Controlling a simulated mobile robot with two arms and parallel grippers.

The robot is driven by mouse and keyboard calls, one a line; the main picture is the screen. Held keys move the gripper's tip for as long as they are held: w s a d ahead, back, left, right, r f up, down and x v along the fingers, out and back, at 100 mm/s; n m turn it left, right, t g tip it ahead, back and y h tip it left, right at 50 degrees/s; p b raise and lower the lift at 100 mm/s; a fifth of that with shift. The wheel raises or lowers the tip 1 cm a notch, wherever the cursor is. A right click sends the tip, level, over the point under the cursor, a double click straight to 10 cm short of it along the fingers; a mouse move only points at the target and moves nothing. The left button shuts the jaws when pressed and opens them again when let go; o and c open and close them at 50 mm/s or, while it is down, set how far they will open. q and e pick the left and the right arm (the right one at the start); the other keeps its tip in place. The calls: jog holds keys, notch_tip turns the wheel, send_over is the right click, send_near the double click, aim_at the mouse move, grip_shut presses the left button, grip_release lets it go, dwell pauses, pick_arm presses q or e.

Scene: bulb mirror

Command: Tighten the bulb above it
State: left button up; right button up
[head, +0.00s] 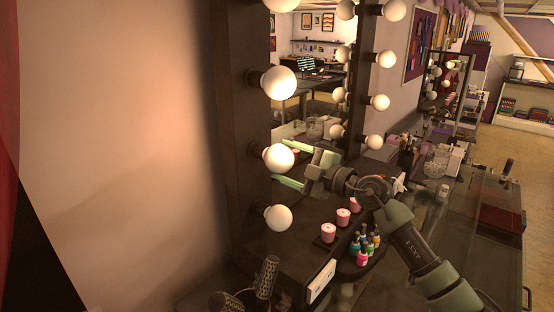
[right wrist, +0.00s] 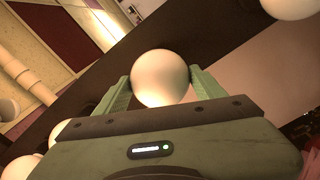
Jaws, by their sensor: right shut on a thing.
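A dark-framed mirror (head: 233,130) stands against the wall, with round white bulbs down both sides. My right gripper (head: 281,163) is at the left column, its green fingers on either side of a round bulb (head: 276,156). In the right wrist view, the fingers of the right gripper (right wrist: 160,82) press on both sides of that bulb (right wrist: 160,76); its base is hidden behind it. Another bulb (head: 278,83) sits above the held one, and a lower bulb (head: 278,217) sits below it. My left gripper does not show.
Pink candles (head: 343,217) and several nail polish bottles (head: 363,252) stand on the counter under my right arm. Dark mesh-headed items (head: 266,276) stand at the bottom. A glass jar (head: 435,163) stands farther right. The wall left of the mirror is bare.

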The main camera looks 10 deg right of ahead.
jog(key=shift+f, duration=0.1)
jog(key=m, duration=0.5)
jog(key=o, duration=1.2)
jog(key=shift+o, duration=0.2)
